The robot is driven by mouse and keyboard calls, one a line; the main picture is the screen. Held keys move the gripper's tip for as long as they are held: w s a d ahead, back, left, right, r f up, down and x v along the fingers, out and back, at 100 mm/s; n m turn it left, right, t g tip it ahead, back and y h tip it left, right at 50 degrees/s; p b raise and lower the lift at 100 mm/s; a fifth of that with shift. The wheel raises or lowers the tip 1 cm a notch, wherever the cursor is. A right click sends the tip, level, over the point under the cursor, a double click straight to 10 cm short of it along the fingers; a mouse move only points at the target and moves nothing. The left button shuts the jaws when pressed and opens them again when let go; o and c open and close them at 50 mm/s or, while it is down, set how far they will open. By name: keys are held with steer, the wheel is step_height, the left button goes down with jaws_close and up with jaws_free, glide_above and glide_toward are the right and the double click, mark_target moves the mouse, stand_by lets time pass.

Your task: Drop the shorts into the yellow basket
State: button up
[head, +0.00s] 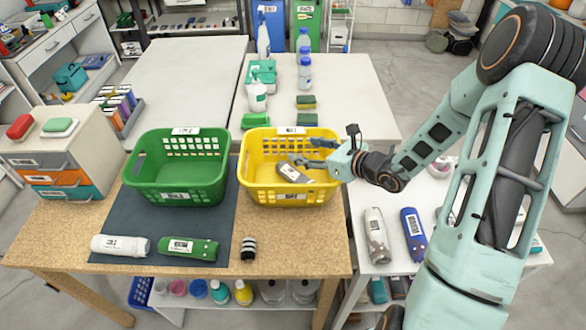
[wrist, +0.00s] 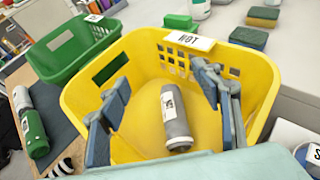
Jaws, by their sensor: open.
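The yellow basket (head: 290,194) stands on the wooden table, right of a green basket; it also fills the wrist view (wrist: 150,50). A grey rolled cloth item (head: 291,173) with a white label, which may be the shorts, lies inside the yellow basket. In the wrist view the grey roll (wrist: 176,122) rests on the basket floor, between and beyond my fingers. My gripper (head: 308,152) reaches over the basket from the right. Its fingers are spread wide in the wrist view (wrist: 160,85), with nothing held between them. The label is too small to read.
The green basket (head: 178,188) looks empty. White (head: 121,245) and green (head: 188,248) rolls and a striped item (head: 249,249) lie in front. Grey (head: 376,235) and blue (head: 412,234) rolls lie on the right table. Bottles (head: 305,72) and sponges stand behind.

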steer(key=v, duration=0.7)
steer(key=shift+s+d, duration=0.25)
steer(key=shift+s, duration=0.05)
steer(key=shift+r, duration=0.15)
